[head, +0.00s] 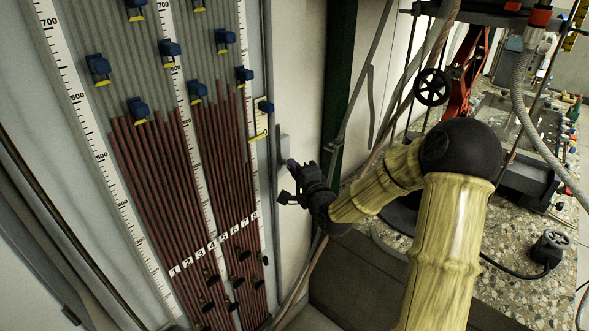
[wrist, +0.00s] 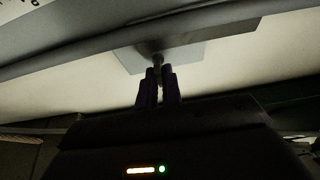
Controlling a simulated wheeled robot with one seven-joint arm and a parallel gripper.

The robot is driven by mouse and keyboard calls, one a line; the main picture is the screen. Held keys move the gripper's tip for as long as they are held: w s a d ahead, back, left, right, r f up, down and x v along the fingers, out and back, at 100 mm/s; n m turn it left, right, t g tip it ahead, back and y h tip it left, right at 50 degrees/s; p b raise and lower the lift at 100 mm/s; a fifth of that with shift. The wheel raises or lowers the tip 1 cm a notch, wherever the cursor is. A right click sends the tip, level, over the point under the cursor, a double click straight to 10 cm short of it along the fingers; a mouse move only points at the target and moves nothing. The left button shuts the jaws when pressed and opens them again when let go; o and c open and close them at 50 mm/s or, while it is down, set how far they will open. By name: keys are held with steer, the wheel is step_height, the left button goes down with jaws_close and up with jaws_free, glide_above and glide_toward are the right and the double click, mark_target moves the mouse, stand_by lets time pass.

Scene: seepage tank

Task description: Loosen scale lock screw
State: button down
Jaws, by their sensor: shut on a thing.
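The manometer board (head: 200,70) stands at the left in the head view, with several dark red tubes and white numbered scales (head: 180,75). My gripper (head: 290,180) is at the board's right edge, beside a small pale plate (head: 284,148). In the wrist view my gripper's two dark fingers (wrist: 158,85) are shut on the small lock screw (wrist: 158,60), which sticks out from a light grey plate (wrist: 185,55). The screw's end between the fingers is hidden.
Several blue clips (head: 98,68) sit on the board. A dark green post (head: 338,80) stands just right of my gripper. A black handwheel (head: 432,87) and a speckled bench (head: 535,285) are at the right.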

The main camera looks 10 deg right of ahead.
steer(key=shift+f+n+b, duration=0.2)
steer(key=shift+n+b, duration=0.3)
steer(key=shift+b, duration=0.25)
steer(key=n+b, duration=0.1)
steer(key=n+t+b, duration=0.1)
steer(key=b, duration=0.1)
steer(key=shift+f+n+y+b, duration=0.25)
steer(key=shift+n+y+b, duration=0.05)
steer(key=shift+w+d+n+y+b, duration=0.1)
steer(key=shift+n+y+b, duration=1.35)
steer(key=shift+n+b, duration=1.4)
steer(key=shift+w+d+n+y+b, duration=0.1)
steer(key=shift+n+y+b, duration=1.6)
steer(key=shift+n, duration=1.9)
steer(key=shift+d+n+y+b, duration=0.1)
steer(key=shift+n+y+b, duration=1.05)
steer(key=shift+n+b, duration=1.85)
steer(key=shift+n+g, duration=0.35)
steer(key=shift+g, duration=0.05)
steer(key=c, duration=1.6)
jaws_free()
steer(key=shift+r, duration=0.1)
steer(key=shift+o, duration=0.2)
